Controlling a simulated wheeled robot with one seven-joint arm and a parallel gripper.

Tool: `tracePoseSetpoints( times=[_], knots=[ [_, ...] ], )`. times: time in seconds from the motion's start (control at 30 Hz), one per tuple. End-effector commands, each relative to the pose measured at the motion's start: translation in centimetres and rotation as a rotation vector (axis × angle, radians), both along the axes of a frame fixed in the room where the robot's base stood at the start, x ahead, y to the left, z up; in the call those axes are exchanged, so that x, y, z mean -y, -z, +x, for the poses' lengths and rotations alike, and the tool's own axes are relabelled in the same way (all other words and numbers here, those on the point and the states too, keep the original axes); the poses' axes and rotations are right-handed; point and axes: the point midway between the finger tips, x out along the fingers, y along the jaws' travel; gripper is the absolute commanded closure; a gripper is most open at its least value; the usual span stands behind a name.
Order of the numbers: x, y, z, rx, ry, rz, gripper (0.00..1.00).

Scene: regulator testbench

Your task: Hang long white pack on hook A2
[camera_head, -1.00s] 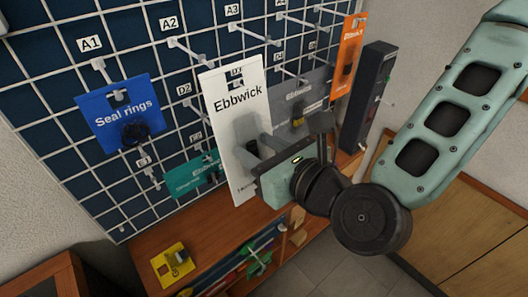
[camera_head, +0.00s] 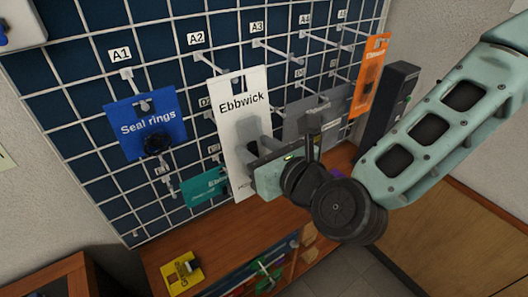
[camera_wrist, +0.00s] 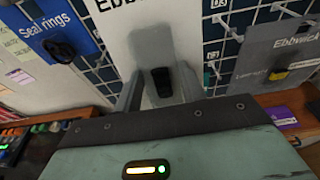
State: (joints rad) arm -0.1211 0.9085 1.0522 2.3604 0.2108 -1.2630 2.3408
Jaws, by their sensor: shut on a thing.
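The long white pack (camera_head: 241,105), marked Ebbwick, is upright in front of the grid board, its slot at the top. My gripper (camera_head: 255,150) is shut on the item on its lower front. In the wrist view the white pack (camera_wrist: 155,30) fills the upper middle, with a dark piece between my fingers (camera_wrist: 158,85). Hook A2 (camera_head: 206,60) sticks out under the A2 label (camera_head: 196,38), just above and left of the pack's top. It looks bare. Whether the pack touches the hook I cannot tell.
A blue Seal rings pack (camera_head: 147,122) hangs at A1, left. A teal pack (camera_head: 205,187) hangs low behind the white one. A grey pack (camera_head: 318,120) and an orange pack (camera_head: 370,75) hang to the right. A yellow pack (camera_head: 181,270) lies on the wooden shelf.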

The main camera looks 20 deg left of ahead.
Motion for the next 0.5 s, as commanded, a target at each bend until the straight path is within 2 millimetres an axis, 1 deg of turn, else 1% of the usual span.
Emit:
tracePoseSetpoints(
  times=[0.37, 0.5],
  knots=[
    [-1.7, 0.1, 1.4, 0.001, 0.000, 0.001, 0.84],
    [-2.2, 0.6, 1.8, -0.001, 0.000, 0.002, 0.84]
  ],
)
